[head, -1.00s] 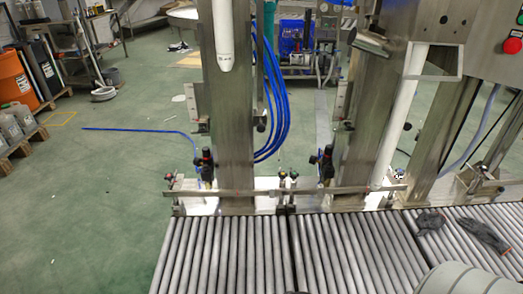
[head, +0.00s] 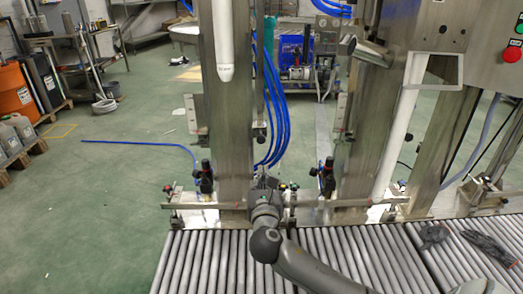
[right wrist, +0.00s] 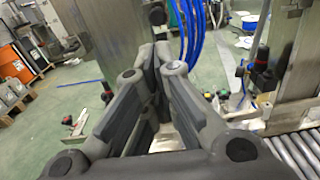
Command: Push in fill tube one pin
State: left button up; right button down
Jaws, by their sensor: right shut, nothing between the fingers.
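A white fill tube (head: 223,40) hangs in front of the left steel column, its tip above the roller conveyor. A second white tube (head: 400,125) slants down at the right column. Small knobs sit on the rail behind the rollers, one at the left end (head: 168,188) and a pair (head: 288,187) near the middle. I cannot tell which part is the fill tube one pin. My right gripper (head: 262,172) is at the rail by the left column's foot, just left of the middle knobs. Its fingers (right wrist: 158,62) are closed and empty. My left gripper is not in view.
Black regulators stand at the rail, left (head: 205,176) and right (head: 327,176). Blue hoses (head: 275,110) hang beside the left column. The roller conveyor (head: 200,258) lies in front, with dark gloves (head: 490,248) at right. Green floor at left is mostly clear.

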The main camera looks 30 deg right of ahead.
jog(key=b, duration=0.3)
send_near(261, 138)
jog(key=w+d+f, duration=0.3)
jog(key=w, duration=0.2)
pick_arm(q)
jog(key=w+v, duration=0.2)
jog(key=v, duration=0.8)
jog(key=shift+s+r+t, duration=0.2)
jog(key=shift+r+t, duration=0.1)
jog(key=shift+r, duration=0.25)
pick_arm(e)
jog(key=shift+w+d+r, duration=0.15)
jog(key=shift+w+d, duration=0.3)
jog(key=shift+w, duration=0.1)
